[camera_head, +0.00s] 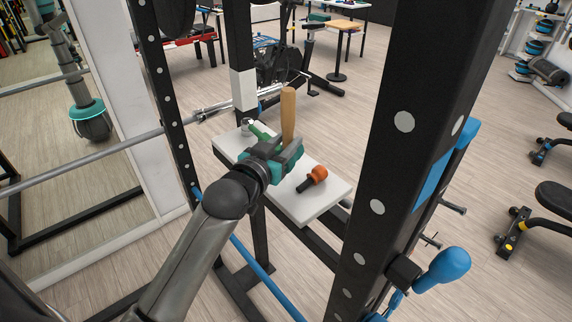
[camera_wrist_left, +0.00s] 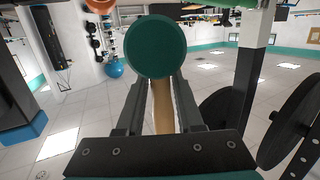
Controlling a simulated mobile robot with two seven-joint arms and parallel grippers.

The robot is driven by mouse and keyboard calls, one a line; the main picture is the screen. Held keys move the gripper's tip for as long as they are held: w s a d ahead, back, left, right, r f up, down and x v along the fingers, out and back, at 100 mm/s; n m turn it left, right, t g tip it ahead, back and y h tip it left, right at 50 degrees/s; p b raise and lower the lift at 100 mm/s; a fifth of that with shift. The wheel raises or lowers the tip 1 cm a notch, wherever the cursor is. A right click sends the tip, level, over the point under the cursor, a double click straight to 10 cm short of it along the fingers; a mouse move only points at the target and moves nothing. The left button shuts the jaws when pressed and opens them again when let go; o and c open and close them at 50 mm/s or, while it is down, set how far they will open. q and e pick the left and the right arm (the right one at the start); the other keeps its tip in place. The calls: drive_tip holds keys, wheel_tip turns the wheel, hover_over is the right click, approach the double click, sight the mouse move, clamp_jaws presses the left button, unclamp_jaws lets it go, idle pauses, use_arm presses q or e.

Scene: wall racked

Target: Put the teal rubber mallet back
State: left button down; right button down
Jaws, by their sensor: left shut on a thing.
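My left gripper (camera_head: 275,150) is shut on the teal rubber mallet, just above the white shelf board (camera_head: 325,204). The mallet's pale wooden handle (camera_head: 288,112) stands nearly upright above the gripper in the head view. In the left wrist view the round teal mallet head (camera_wrist_left: 155,46) faces the camera, and the handle (camera_wrist_left: 162,105) runs between the fingers (camera_wrist_left: 160,112). The head is not clearly seen in the head view, hidden at the gripper. I cannot tell whether the mallet touches the board. My right gripper is not in view.
An orange and black tool (camera_head: 313,179) lies on the board, right of my gripper. A small green item (camera_head: 262,132) shows behind the gripper. A thick black upright (camera_head: 408,130) stands to the right, and a thinner one (camera_head: 160,75) to the left. A metal bar (camera_head: 90,159) crosses at left.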

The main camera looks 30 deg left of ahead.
use_arm(q)
drive_tip(key=shift+f, duration=2.65)
drive_tip(key=shift+f+b, duration=0.15)
drive_tip(key=shift+b, duration=0.15)
drive_tip(key=c, duration=0.5)
unclamp_jaws()
drive_tip(key=shift+f, duration=0.1)
drive_tip(key=shift+c, duration=0.2)
drive_tip(key=shift+s+r, duration=0.1)
drive_tip(key=shift+r, duration=0.1)
drive_tip(key=s+r, duration=0.1)
drive_tip(key=s, duration=1)
drive_tip(key=shift+s+d+r, duration=0.2)
drive_tip(key=shift+s+d, duration=0.05)
drive_tip(key=shift+s, duration=0.05)
